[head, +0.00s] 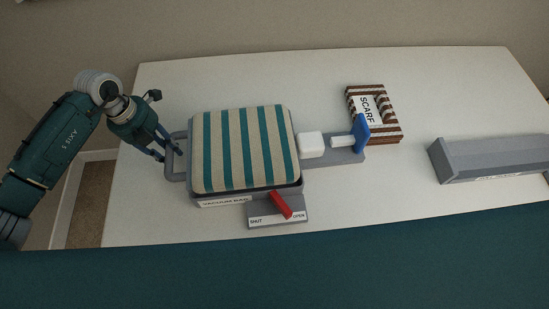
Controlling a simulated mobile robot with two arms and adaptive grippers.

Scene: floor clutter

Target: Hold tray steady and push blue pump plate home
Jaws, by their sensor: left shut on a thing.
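The grey tray (190,197) stands on the white table, with a green-and-cream striped cushion-like bag (245,148) filling it. A label reading "VACUUM BAG" is on its front edge. On its right side, a white block (311,145) and a pale rod lead to the upright blue pump plate (361,133). The plate stands out from the block with the rod showing between them. My left gripper (170,153) is at the tray's left-side handle (176,168), shut on it. My right gripper is not in view.
A red lever (281,205) sits on a grey plate marked "SHUT" and "OPEN", its free end toward "OPEN". A brown striped box labelled "SCARF" (390,128) lies just behind the pump plate. A long grey bin (490,158) is at right. The front right table is clear.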

